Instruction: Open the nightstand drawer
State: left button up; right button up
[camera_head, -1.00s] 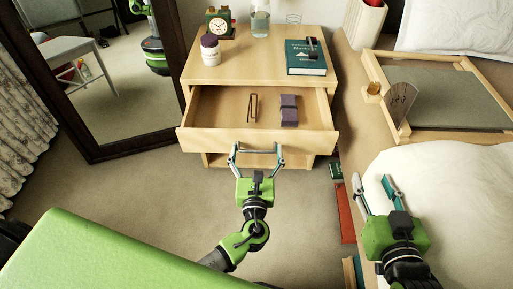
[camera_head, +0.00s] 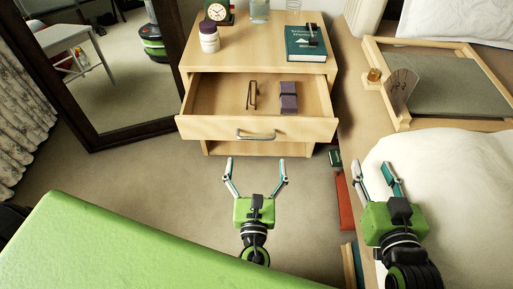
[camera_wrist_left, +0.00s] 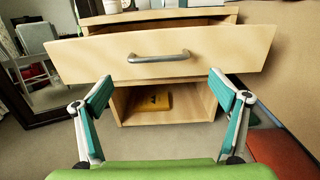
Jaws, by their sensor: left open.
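The light wood nightstand (camera_head: 262,54) stands in the upper middle of the head view. Its drawer (camera_head: 210,126) is pulled well out, and its inside shows. The metal handle (camera_head: 256,135) is on the drawer front; it also shows in the left wrist view (camera_wrist_left: 159,57). My left gripper (camera_head: 255,162) is open and empty, in front of the handle and apart from it. In the left wrist view its fingers (camera_wrist_left: 160,84) are spread wide below the handle. My right gripper (camera_head: 375,168) is open and seems empty over the white bedding at the right.
In the drawer lie a thin brown-framed item (camera_head: 252,95) and a dark purple item (camera_head: 289,98). A white jar (camera_head: 209,38), a clock (camera_head: 217,12) and a green book (camera_head: 306,44) are on top. A mirror (camera_head: 110,80) leans left; the bed (camera_head: 450,160) is right. Carpet between is clear.

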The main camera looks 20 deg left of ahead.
pick_arm(q)
jog(key=shift+v, duration=1.35)
